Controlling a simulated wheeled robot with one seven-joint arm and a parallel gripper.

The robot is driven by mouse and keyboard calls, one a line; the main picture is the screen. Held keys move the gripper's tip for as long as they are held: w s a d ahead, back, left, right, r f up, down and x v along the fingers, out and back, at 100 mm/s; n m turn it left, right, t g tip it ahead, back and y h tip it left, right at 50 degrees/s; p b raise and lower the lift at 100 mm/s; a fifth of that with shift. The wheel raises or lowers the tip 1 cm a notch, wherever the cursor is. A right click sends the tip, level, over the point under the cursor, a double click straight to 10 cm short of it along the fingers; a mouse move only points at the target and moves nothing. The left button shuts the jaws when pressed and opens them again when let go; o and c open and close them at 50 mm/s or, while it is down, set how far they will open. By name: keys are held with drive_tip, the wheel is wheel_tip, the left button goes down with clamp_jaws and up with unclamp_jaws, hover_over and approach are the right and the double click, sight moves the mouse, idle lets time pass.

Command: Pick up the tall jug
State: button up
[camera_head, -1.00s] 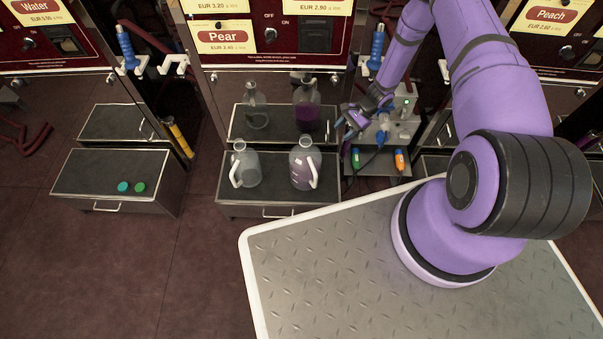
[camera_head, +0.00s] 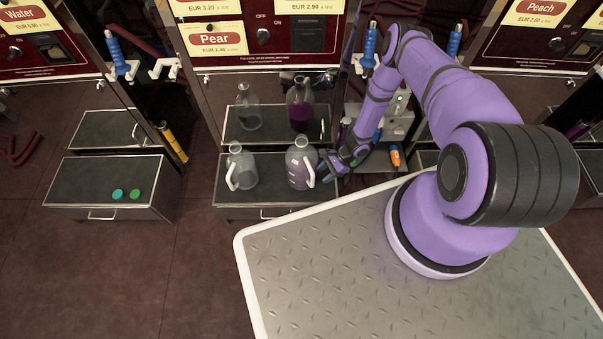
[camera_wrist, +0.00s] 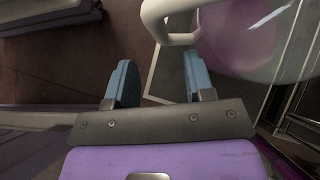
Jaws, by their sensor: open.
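A jug (camera_head: 299,165) with a white handle stands upright at the right of the lower step. It is slightly taller than the clear jug (camera_head: 242,167) with a white handle to its left. My gripper (camera_head: 329,163) is just right of the taller jug, near its handle. In the wrist view my gripper (camera_wrist: 160,80) is open, with nothing between its blue fingers. The white handle (camera_wrist: 172,38) is just ahead of the fingers, and the jug's body (camera_wrist: 245,40) shows purple at the upper right. Whether a finger touches the handle, I cannot tell.
Behind stand a clear bottle (camera_head: 249,112) and one with purple liquid (camera_head: 300,112) on the upper step. An orange bottle (camera_head: 395,156) stands to the right. Floor is open at the left.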

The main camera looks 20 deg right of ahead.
drive_tip(key=shift+x, duration=2.75)
drive_tip(key=shift+a+r, duration=0.1)
drive_tip(key=shift+r, duration=0.05)
clamp_jaws()
drive_tip(key=shift+w, duration=0.15)
